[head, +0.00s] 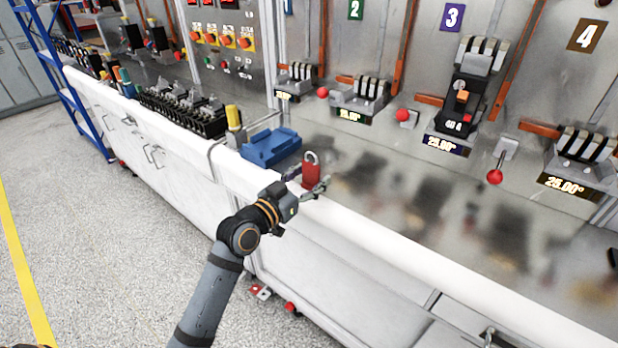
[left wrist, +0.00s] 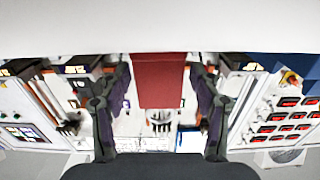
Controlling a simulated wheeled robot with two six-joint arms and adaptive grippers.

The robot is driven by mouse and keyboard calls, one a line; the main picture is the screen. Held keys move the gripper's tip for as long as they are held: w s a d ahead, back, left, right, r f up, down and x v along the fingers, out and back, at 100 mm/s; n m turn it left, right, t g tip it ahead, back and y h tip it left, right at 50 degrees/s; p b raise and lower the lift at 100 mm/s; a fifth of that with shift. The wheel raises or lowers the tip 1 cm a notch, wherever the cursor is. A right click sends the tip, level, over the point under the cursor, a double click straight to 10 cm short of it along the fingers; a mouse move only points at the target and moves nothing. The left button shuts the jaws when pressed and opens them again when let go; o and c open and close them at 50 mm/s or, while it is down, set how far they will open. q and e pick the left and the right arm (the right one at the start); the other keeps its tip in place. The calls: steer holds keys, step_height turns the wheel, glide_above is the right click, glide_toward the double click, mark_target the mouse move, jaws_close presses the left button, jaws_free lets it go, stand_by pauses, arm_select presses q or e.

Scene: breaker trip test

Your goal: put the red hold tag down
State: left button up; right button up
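The red hold tag (head: 311,174) looks like a red padlock with a grey shackle, upright near the front edge of the bench. My left gripper (head: 307,182) reaches it from the front, one finger on each side. In the left wrist view the tag is a plain red block (left wrist: 159,82) between the two fingers (left wrist: 159,76), whose tips lie against its sides. The gripper looks shut on it. Whether its underside touches the bench is hidden. My right gripper is not in view.
A blue tray (head: 270,147) lies left of the tag, with a yellow-topped item (head: 234,118) beyond it. Breakers stand along the back, including a black one (head: 466,90) in bay 3. Red-knobbed levers (head: 495,177) stick out. The metal bench top (head: 400,190) is clear right of the tag.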

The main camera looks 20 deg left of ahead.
arm_select(q)
steer(key=shift+s+r, duration=0.1)
steer(key=shift+r, duration=0.25)
steer(key=shift+s+a+f, duration=0.15)
steer(key=shift+s, duration=0.1)
steer(key=p+v, duration=0.9)
steer(key=v, duration=0.2)
steer(key=shift+s+p, duration=0.2)
steer(key=shift+p, duration=0.2)
